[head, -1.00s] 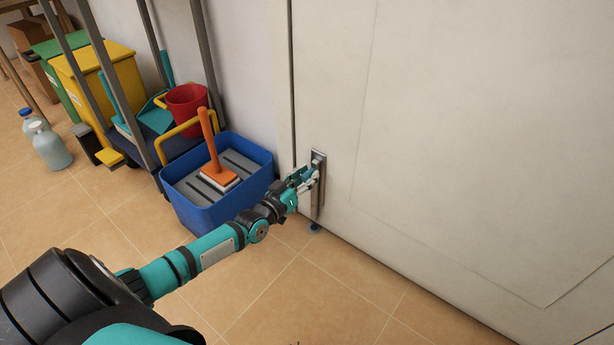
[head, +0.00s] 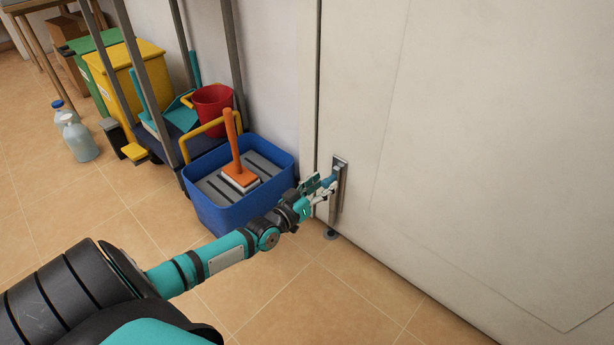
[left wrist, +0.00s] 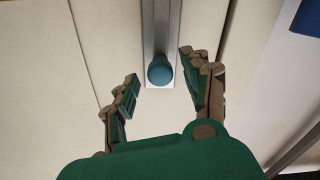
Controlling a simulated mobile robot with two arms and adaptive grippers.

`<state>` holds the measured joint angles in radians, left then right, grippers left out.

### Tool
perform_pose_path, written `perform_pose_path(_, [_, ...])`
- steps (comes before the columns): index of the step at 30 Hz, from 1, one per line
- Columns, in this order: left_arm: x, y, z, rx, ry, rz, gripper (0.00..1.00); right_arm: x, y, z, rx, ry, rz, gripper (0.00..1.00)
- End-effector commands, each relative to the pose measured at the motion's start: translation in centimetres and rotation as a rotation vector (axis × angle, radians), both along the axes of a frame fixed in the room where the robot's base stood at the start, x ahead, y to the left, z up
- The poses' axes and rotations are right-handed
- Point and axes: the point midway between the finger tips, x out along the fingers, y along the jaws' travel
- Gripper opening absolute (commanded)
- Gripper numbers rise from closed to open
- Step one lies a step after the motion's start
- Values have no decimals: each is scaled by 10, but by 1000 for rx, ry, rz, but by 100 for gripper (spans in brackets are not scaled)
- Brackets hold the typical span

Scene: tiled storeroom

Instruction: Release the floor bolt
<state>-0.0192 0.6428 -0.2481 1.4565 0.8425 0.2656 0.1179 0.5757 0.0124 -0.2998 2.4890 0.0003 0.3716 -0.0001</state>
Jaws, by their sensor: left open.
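The floor bolt (head: 339,192) is a narrow upright metal fitting low on the pale door (head: 480,130), near its left edge. Its blue-green knob (left wrist: 160,71) shows in the left wrist view on a metal strip. My left gripper (head: 318,187) is at the knob's height, close to the bolt. In the left wrist view my left gripper (left wrist: 158,74) is open, one finger on each side of the knob, with gaps visible on both sides. A small round floor fitting (head: 331,234) sits below the bolt. My right gripper is not in view.
A blue tub (head: 237,203) with an orange-handled tool (head: 233,150) stands just left of my forearm, by the wall. A red bucket (head: 212,104), a yellow bin (head: 128,75) and bottles (head: 80,140) stand farther left. The tiled floor (head: 300,300) before the door is clear.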

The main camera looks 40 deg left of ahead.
Motion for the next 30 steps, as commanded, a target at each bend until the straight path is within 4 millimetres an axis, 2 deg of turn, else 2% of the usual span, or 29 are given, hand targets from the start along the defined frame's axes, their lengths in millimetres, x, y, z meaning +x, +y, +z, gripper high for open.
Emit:
perform_pose_path(1, [-12, 1, -1, 0, 4, -1, 49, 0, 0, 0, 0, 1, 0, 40])
perform_pose_path(6, [-49, 4, -2, 1, 5, -1, 49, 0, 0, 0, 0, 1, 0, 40])
perform_pose_path(13, [-86, 7, 0, 2, 1, 0, 49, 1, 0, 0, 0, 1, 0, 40])
perform_pose_path(18, [-96, 8, 1, 1, -2, 0, 49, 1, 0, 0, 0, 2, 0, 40])
perform_pose_path(30, [-96, 8, 1, 1, -2, 0, 49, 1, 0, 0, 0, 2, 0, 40])
